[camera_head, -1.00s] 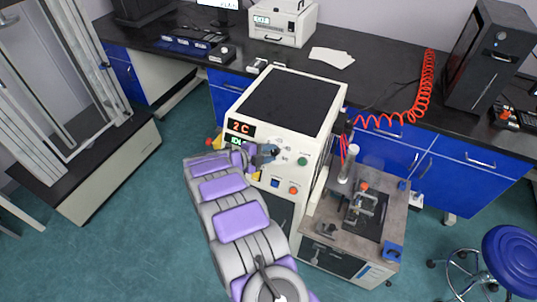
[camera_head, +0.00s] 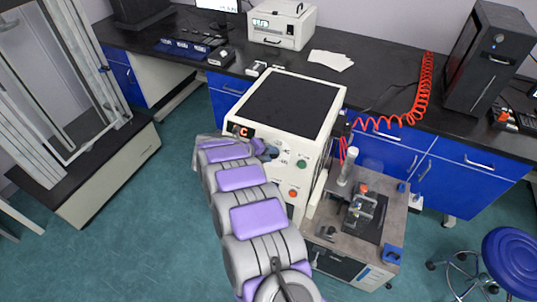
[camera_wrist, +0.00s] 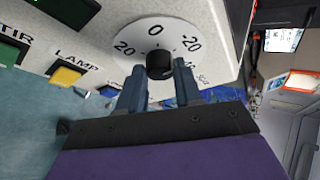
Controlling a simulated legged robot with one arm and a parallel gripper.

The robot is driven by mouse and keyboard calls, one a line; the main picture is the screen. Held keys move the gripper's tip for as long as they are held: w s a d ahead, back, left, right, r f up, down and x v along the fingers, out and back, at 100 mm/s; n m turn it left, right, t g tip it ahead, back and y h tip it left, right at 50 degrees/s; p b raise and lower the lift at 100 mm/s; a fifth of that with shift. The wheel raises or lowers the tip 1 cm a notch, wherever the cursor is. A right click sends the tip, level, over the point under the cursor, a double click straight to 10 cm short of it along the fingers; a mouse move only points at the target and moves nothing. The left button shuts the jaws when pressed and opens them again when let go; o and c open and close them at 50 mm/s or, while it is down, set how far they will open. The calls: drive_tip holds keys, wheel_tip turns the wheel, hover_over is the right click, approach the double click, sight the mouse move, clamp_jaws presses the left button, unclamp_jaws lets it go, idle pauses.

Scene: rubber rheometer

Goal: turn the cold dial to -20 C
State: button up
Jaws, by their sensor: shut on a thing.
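The cold dial (camera_wrist: 128,33) is a white disc on the machine's cream front panel, marked 20, 0 and -20 in the wrist view. Its black knob (camera_wrist: 159,62) is at the centre; I cannot make out a pointer on it. My gripper (camera_wrist: 159,76) has its two blue-grey fingers on either side of the knob, shut on it. In the head view my gripper (camera_head: 269,150) is at the machine's front (camera_head: 318,142), and my arm hides the dial. A red display (camera_head: 246,132) shows only "C"; the rest is covered.
A yellow LAMP button (camera_wrist: 64,77) sits left of the dial in the wrist view. A green button (camera_head: 302,163) and a red button (camera_head: 293,193) are on the panel. A side table (camera_head: 325,230) with a small press stands right of the machine.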

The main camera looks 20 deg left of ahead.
drive_tip(key=shift+s+f, duration=0.15)
drive_tip(key=shift+f, duration=0.1)
drive_tip(key=o, duration=1)
drive_tip(key=shift+r, duration=0.1)
drive_tip(key=shift+s+a+r, duration=0.15)
drive_tip(key=shift+a+r, duration=0.1)
drive_tip(key=shift+r, duration=0.15)
drive_tip(key=p+v, duration=0.4)
drive_tip(key=v, duration=1.2)
drive_tip(key=shift+s+a, duration=0.1)
drive_tip(key=shift+a, duration=0.05)
